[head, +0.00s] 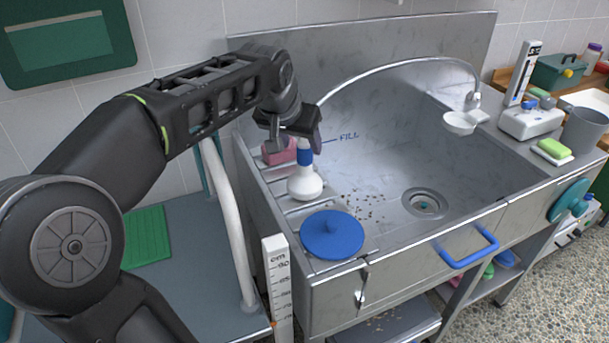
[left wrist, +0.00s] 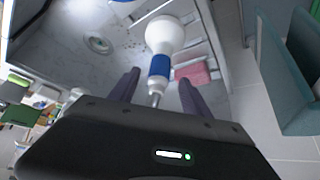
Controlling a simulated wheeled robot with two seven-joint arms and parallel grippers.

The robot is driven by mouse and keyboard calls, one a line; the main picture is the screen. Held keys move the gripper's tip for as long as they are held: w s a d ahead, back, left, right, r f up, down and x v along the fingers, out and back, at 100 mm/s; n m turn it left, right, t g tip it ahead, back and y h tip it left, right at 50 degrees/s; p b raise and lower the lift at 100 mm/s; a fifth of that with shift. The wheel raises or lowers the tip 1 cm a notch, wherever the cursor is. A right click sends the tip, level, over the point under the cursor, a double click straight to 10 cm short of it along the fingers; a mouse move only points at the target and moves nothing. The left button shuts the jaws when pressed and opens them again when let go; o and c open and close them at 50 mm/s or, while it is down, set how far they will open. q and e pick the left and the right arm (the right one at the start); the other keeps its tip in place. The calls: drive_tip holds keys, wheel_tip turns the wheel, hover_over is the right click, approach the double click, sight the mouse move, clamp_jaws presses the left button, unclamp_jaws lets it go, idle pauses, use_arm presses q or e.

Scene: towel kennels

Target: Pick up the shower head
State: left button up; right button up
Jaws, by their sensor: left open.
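The shower head (head: 305,185) is white and bulb-shaped with a blue collar. It stands with its wide end down on the ribbed left ledge of the steel sink (head: 385,195). My left gripper (head: 293,143) is above it, open, its fingers pointing down near the collar. In the left wrist view, the shower head (left wrist: 165,36) lies ahead of my left gripper (left wrist: 158,88), and its narrow metal end reaches between the two spread fingers. I cannot tell whether either finger touches it. My right gripper is not in view.
A pink block (head: 278,151) sits close behind the shower head, and a blue round lid (head: 332,233) in front. A silver hose (head: 400,65) arches over the sink. A white upright pipe (head: 232,220) and a centimetre ruler (head: 277,285) stand by the sink's left side.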

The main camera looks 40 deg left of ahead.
sight(307, 155)
use_arm(q)
drive_tip(key=shift+x, duration=1.35)
drive_tip(key=x, duration=0.5)
drive_tip(key=shift+w, duration=0.2)
drive_tip(key=shift+c, duration=0.2)
clamp_jaws()
idle(0.8)
